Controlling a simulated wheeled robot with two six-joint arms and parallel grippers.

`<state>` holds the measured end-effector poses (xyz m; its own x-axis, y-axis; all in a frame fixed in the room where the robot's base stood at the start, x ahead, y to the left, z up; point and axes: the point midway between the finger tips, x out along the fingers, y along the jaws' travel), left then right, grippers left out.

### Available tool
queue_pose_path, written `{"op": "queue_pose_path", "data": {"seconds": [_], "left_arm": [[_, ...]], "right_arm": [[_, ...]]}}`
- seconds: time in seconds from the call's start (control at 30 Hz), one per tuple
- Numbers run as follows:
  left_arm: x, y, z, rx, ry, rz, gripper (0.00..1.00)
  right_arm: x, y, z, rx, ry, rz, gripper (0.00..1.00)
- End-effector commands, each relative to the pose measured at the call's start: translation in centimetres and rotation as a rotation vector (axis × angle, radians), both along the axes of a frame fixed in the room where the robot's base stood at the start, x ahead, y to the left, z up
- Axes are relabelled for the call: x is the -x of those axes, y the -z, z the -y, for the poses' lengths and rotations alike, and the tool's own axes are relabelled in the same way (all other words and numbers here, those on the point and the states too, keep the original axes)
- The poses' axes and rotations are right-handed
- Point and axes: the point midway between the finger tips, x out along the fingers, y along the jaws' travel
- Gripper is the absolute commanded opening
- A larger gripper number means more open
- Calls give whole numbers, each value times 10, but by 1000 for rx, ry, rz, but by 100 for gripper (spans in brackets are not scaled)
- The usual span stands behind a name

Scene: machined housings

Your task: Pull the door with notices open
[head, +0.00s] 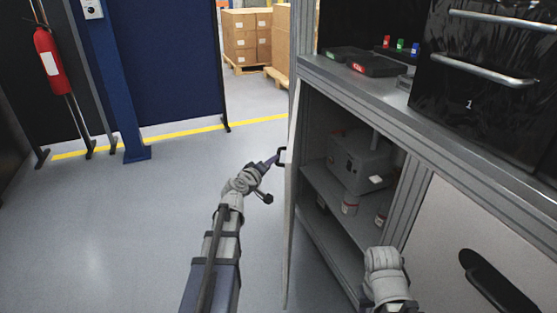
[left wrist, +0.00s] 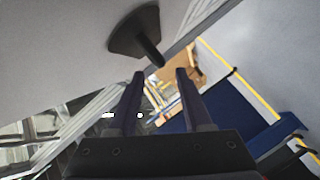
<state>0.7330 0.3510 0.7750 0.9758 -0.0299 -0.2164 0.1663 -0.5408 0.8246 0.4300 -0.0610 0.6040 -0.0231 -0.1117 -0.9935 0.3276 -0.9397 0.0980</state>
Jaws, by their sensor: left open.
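The cabinet door (head: 290,215) stands swung out from the cabinet, seen nearly edge-on in the head view. No notices can be made out on it. Its dark handle (head: 281,157) sticks out on the left side; in the left wrist view the handle (left wrist: 138,34) projects from the pale door face (left wrist: 55,45). My left gripper (head: 270,162) is at the handle; in the left wrist view its two fingers (left wrist: 160,74) are spread, with the handle's end just beyond the tips. Whether they touch is unclear. My right arm shows at lower right, but its gripper is not visible.
The open cabinet's shelf (head: 330,190) holds a grey box (head: 360,160) and small jars (head: 350,205). A white front with a black handle (head: 498,283) is at lower right. Black drawers (head: 470,110) stand on the worktop. Floor to the left is clear.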

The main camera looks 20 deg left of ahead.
Motion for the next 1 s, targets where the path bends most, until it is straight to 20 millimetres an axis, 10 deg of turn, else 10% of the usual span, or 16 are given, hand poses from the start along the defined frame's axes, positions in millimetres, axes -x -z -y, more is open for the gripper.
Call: {"op": "queue_pose_path", "data": {"seconds": [0.5,0.83,1.0], "left_arm": [[-68,16,2,0,1,0,50],[-73,16,2,0,0,0,50],[-73,16,2,0,0,0,32]], "right_arm": [[0,16,1,3,-1,1,50],[0,16,1,3,-1,1,50],[0,16,1,3,-1,1,50]]}}
